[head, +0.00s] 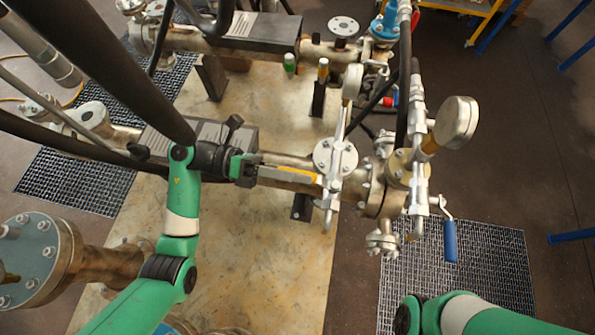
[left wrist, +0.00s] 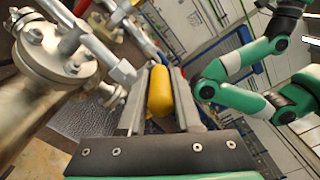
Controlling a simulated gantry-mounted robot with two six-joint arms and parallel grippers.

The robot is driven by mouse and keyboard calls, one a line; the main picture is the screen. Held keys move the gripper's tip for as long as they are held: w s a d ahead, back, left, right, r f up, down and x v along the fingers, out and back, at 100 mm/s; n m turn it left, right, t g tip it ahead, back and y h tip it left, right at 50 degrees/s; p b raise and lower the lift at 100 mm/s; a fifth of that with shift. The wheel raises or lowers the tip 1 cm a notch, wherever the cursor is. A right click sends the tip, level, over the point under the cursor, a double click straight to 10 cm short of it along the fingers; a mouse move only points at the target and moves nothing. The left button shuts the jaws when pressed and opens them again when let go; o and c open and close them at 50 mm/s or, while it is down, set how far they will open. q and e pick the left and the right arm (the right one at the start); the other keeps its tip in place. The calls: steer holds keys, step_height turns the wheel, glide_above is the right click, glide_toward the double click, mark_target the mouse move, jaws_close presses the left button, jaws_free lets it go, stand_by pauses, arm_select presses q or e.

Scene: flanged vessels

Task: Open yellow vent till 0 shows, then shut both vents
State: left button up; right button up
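The yellow vent handle (head: 300,175) lies beside the pipe in the middle of the head view. It also shows in the left wrist view (left wrist: 161,92). My left gripper (head: 290,178) has one finger on each side of it, and the handle fills most of the gap, so the gripper looks shut on it. A blue vent handle (head: 450,240) hangs down to the right, untouched. A round gauge (head: 456,122) stands above it and another gauge (head: 352,82) stands left of it. No reading is visible on either. My right arm enters at bottom right; its gripper is out of view.
A flanged pipe joint (head: 383,188) stands just right of the yellow handle. A second pipe run with a green-capped (head: 289,62) stub lies behind. A large flange (head: 38,262) is at lower left. A floor grate (head: 490,260) lies at lower right. The tan plate (head: 270,270) has free room.

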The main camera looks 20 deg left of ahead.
arm_select(q)
steer(key=o, duration=0.3)
steer(key=shift+o, duration=0.2)
steer(key=s+a+b, duration=0.1)
steer(key=a, duration=1)
steer(key=shift+s+a+b, duration=0.25)
steer(key=shift+s+b, duration=0.15)
